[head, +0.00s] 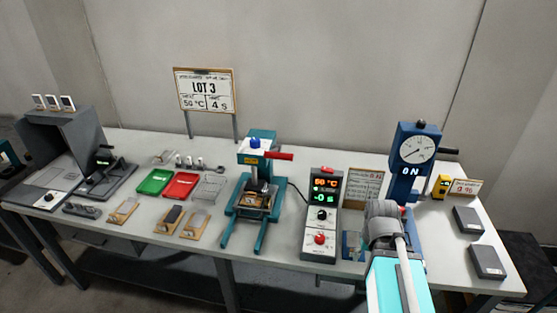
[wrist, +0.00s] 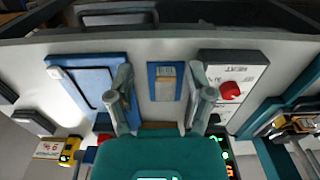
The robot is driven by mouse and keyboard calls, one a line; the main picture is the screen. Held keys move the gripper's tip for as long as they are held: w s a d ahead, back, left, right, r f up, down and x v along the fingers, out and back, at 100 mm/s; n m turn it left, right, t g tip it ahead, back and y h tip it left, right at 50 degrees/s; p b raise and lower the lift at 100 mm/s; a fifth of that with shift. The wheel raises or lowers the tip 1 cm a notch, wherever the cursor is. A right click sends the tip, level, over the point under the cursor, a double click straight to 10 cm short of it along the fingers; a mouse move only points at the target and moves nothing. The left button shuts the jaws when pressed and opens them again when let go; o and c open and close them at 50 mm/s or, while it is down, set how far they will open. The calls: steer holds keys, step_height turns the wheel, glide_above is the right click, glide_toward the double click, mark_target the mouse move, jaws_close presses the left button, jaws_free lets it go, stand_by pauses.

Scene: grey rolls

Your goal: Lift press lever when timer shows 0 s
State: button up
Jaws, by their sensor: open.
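The teal press (head: 247,212) stands mid-table with its red lever (head: 279,155) sticking out level to the right. A brown-edged piece (head: 255,199) lies in the press. The control box (head: 321,228) to its right has a display (head: 325,190): the red line reads about 50 °C. The green line seems to read 0 s, with a small mark before it. My gripper (wrist: 161,78) is open and empty, over the table's front right between the control box and the blue gauge stand (head: 404,185). In the wrist view its fingers straddle a small blue holder (wrist: 153,82). My arm hides part of the gauge stand.
A sign (head: 206,91) reads LOT 3, 50 °C, 4 s. Green (head: 155,182) and red (head: 181,186) trays and several sample boards lie left of the press. Two grey boxes (head: 487,262) lie at the right end.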

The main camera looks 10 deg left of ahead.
stand_by(0.4)
steer(key=w+a+r+n+y, duration=0.6)
steer(key=w+a+n+y, duration=0.25)
steer(key=w+a, duration=0.2)
steer(key=w+a+r+n+y, duration=0.1)
steer(key=w+r+n+y, duration=0.2)
steer(key=r, duration=0.4)
steer(key=w+a+r+n+y+p, duration=0.1)
steer(key=w+r+n+y, duration=0.3)
steer(key=r+y, duration=0.2)
steer(key=shift+w+a+r+n+t, duration=0.25)
steer(key=shift+r+n+t, duration=0.1)
steer(key=shift+r, duration=0.2)
steer(key=shift+y, duration=0.25)
glide_toward(268, 155)
steer(key=a, duration=0.1)
steer(key=w+a, duration=0.1)
steer(key=a, duration=0.3)
steer(key=shift+w+f, duration=0.15)
steer(key=shift+f, duration=0.2)
